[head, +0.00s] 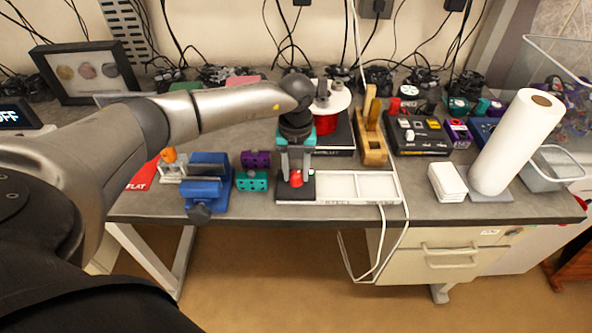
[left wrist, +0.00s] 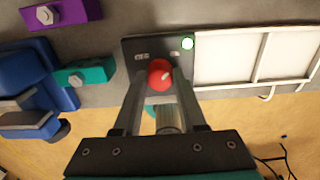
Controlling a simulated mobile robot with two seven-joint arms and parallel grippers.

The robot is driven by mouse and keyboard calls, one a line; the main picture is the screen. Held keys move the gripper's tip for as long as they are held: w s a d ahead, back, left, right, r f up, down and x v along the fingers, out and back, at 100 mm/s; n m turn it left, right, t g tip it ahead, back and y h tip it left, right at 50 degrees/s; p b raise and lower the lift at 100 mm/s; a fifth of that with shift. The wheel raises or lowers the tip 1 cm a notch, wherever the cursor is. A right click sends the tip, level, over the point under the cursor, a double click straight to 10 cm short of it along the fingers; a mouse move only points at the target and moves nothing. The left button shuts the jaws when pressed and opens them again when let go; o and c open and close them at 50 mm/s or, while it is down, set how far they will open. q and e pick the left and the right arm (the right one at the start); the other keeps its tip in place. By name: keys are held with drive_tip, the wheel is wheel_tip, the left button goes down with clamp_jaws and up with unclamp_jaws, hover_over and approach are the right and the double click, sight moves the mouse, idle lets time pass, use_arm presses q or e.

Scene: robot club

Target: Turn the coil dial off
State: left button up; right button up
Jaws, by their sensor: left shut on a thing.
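In the head view the red dial (head: 296,179) shows on the black box (head: 307,189) at the bench's front edge. My left gripper (head: 295,176) points down over the box, its two fingers on either side of the dial and shut on it. Small labels on the box are too blurred to read. My right gripper is in neither view.
A white divided tray (head: 350,201) sits right of the box. A blue vise (head: 207,185) and teal and purple blocks (head: 252,181) stand left. A paper roll (head: 515,142) stands at right.

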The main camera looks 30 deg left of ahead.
use_arm(q)
clamp_jaws()
drive_tip(key=shift+r+n, duration=0.1)
drive_tip(key=shift+n, duration=0.2)
drive_tip(key=n+p, duration=0.2)
drive_tip(key=n, duration=0.1)
drive_tip(key=shift+r+n+p, duration=0.1)
drive_tip(key=shift+n+p, duration=0.2)
drive_tip(key=shift+p, duration=0.05)
drive_tip(key=n+p, duration=0.3)
drive_tip(key=n, duration=0.1)
drive_tip(key=n+p, duration=0.4)
drive_tip(key=n, duration=0.1)
drive_tip(key=shift+n, duration=0.4)
drive_tip(key=shift+n+p, duration=1.3)
drive_tip(key=shift+n, duration=0.7)
drive_tip(key=shift+f, duration=0.2)
drive_tip(key=o, duration=0.9)
unclamp_jaws()
